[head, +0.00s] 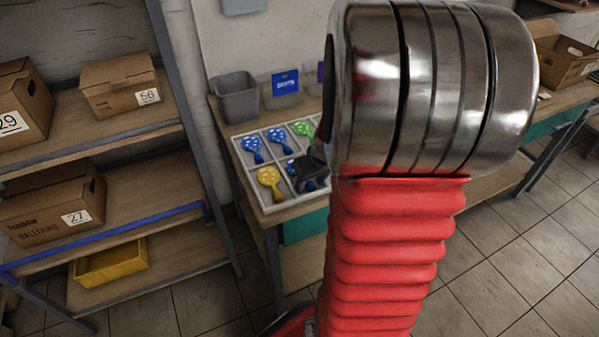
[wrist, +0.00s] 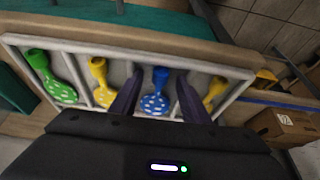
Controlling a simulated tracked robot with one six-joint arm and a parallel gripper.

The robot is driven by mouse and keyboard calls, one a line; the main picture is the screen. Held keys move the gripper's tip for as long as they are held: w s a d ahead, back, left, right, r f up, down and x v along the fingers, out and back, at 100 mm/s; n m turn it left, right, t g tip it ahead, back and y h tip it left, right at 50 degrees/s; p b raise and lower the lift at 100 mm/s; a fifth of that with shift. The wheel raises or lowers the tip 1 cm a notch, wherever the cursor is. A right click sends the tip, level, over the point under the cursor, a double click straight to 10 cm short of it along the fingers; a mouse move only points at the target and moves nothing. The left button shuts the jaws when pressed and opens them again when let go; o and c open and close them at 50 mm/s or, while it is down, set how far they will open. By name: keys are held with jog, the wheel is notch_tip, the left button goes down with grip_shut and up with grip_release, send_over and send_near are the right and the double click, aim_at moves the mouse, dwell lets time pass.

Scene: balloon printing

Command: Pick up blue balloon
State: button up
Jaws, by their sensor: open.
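A blue balloon with white dots (wrist: 155,103) lies in a compartment of the white tray, its blue neck towards the top of the wrist view. My gripper (wrist: 161,74) is open, with one dark finger on each side of this balloon in that view. I cannot tell how far above it the fingertips are. In the head view, my gripper (head: 312,177) is over the tray's near right part and partly covers a blue balloon (head: 290,168). Two more blue balloons (head: 253,147) (head: 278,138) lie in the far row.
The divided tray (head: 263,207) sits on a wooden table. It also holds a yellow balloon (head: 269,178) and a green balloon (head: 302,128). A grey bin (head: 236,97) and a blue box (head: 286,88) stand behind it. Shelves with cardboard boxes (head: 50,205) are at left.

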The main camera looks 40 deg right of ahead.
jog(key=shift+c, duration=0.3)
jog(key=c, duration=0.8)
jog(key=shift+r, duration=0.1)
jog(key=shift+c, duration=0.2)
notch_tip(320, 180, up, 10)
dwell(0.4)
jog(key=shift+a, duration=0.1)
dwell(0.4)
